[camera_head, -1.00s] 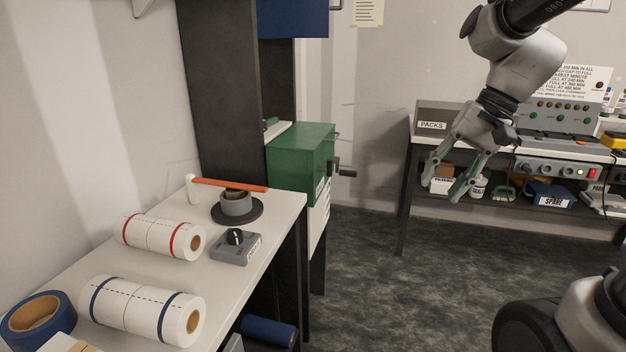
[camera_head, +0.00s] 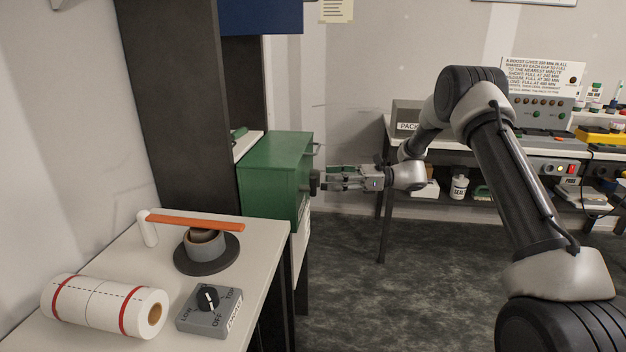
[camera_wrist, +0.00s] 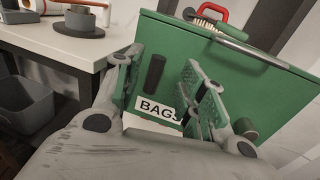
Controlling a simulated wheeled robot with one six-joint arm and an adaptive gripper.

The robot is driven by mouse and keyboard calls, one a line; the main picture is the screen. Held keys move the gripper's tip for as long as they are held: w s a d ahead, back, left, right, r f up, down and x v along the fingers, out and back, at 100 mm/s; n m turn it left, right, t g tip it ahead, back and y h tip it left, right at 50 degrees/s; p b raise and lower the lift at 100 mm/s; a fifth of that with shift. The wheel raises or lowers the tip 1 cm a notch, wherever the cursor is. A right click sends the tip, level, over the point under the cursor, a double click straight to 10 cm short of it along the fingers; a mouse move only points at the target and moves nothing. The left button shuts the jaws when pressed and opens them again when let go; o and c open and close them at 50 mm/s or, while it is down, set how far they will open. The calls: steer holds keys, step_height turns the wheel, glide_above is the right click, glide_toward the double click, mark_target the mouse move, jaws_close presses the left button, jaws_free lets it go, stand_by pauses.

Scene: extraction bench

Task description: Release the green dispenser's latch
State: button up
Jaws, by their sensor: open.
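The green dispenser (camera_head: 268,180) is a box beside the dark upright panel, beyond the bench. In the wrist view its green front (camera_wrist: 225,70) fills much of the picture, with a "BAGS" label (camera_wrist: 158,109) and a bar handle along the top edge (camera_wrist: 240,47). A dark latch knob (camera_wrist: 155,72) stands out from the front, seen between my fingers. My gripper (camera_head: 325,179) is open in front of the dispenser, its fingers pointing at the latch. In the wrist view my fingers (camera_wrist: 160,85) are on either side of the knob. I cannot tell whether they touch it.
On the near bench (camera_head: 265,235) are a white roll (camera_head: 105,305), a dial box (camera_head: 209,310) and a round stand (camera_head: 206,254) under an orange arm (camera_head: 195,222). A second bench with a packs box (camera_head: 408,117) stands behind my arm. The floor between is clear.

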mark_target(313, 177)
steer(key=a, duration=0.6)
steer(key=shift+s+a, duration=0.1)
steer(key=shift+a, duration=0.25)
steer(key=shift+c, duration=0.2)
jaws_close()
